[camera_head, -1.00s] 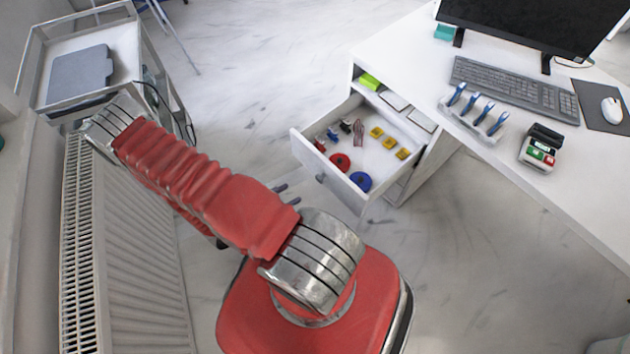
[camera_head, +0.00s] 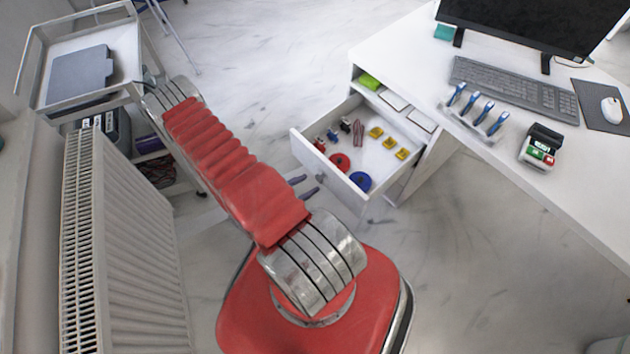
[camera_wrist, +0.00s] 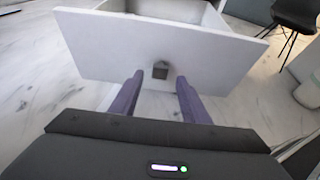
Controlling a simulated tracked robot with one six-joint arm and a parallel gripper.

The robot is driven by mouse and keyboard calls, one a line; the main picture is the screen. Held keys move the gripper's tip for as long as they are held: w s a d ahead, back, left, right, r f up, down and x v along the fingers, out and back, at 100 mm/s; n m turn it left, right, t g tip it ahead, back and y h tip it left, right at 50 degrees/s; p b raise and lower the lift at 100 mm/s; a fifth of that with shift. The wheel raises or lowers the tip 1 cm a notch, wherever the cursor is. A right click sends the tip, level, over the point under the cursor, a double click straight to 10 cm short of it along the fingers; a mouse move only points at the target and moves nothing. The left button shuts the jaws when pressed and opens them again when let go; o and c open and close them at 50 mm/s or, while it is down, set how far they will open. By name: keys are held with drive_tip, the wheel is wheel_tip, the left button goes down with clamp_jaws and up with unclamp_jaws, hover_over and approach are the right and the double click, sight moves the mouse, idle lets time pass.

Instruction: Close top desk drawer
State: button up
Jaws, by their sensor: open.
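The top desk drawer (camera_head: 337,183) is pulled out of the white desk (camera_head: 395,40). It holds red and blue round items, yellow pieces and several small objects. Its front panel (camera_wrist: 110,48) fills the upper part of the wrist view, with a dark square knob (camera_wrist: 160,70) near its lower middle. My gripper (camera_head: 308,186) is open and empty, just in front of the drawer front, with its fingers pointing at it. In the wrist view the two purple fingers (camera_wrist: 158,88) lie apart, left and right of the knob and below it. I cannot tell whether they touch the panel.
On the desk stand a monitor (camera_head: 545,25), keyboard (camera_head: 515,90), blue-handled tools in a rack (camera_head: 470,122) and a small device (camera_head: 541,148). A radiator (camera_head: 125,250) and a metal trolley (camera_head: 125,60) are at the left. The floor before the drawer is clear.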

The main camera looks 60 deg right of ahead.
sight(318, 180)
drive_tip(key=shift+x, duration=2.4)
drive_tip(key=shift+c, duration=0.3)
clamp_jaws()
drive_tip(key=shift+a, duration=0.15)
drive_tip(key=shift+d, duration=0.2)
